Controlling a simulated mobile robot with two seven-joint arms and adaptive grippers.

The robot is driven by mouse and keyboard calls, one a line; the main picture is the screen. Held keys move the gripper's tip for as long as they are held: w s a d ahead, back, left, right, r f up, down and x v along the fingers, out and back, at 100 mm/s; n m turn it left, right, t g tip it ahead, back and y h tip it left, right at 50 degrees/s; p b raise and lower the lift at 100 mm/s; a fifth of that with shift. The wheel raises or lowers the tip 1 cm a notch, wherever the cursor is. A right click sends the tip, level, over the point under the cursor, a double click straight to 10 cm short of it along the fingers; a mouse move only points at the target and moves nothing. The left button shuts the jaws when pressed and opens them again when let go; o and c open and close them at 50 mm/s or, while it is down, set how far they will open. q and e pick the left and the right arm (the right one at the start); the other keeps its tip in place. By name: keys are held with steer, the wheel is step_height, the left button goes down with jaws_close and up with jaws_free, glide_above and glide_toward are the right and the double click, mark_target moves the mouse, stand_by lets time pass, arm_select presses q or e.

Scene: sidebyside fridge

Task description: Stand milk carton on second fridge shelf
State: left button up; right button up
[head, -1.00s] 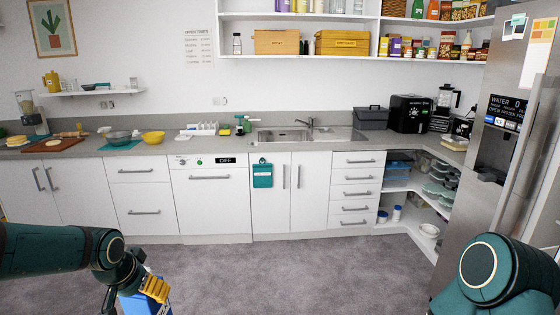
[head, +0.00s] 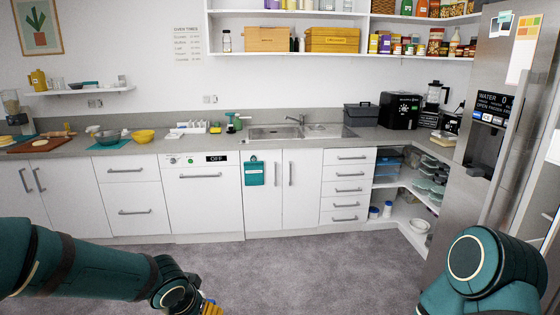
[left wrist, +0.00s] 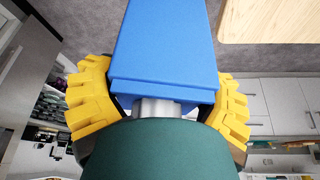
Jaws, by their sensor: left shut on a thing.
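The milk carton is a blue box (left wrist: 167,45) in the left wrist view. My left gripper (left wrist: 160,100) is shut on it, with yellow fingers on both sides. In the head view only a bit of yellow finger of my left gripper (head: 210,308) shows at the bottom edge, and the carton is out of frame. The steel fridge (head: 470,185) stands at the right of the head view, with a water dispenser and a long handle. A narrow strip beyond the handle is cut off, and no second shelf can be made out. My right gripper is out of view.
A counter (head: 300,146) with white cabinets runs along the back wall. Open corner shelves (head: 385,225) hold containers beside the fridge. Grey carpet (head: 290,270) is clear in front of the cabinets. A pale wooden surface (left wrist: 275,20) shows in the left wrist view.

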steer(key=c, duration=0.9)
arm_select(q)
steer(key=s+f+n, duration=0.2)
steer(key=s+f, duration=0.3)
steer(key=f, duration=0.5)
steer(key=shift+s+d+f+y, duration=0.15)
steer(key=shift+s+d+y, duration=0.1)
steer(key=shift+d+y, duration=0.2)
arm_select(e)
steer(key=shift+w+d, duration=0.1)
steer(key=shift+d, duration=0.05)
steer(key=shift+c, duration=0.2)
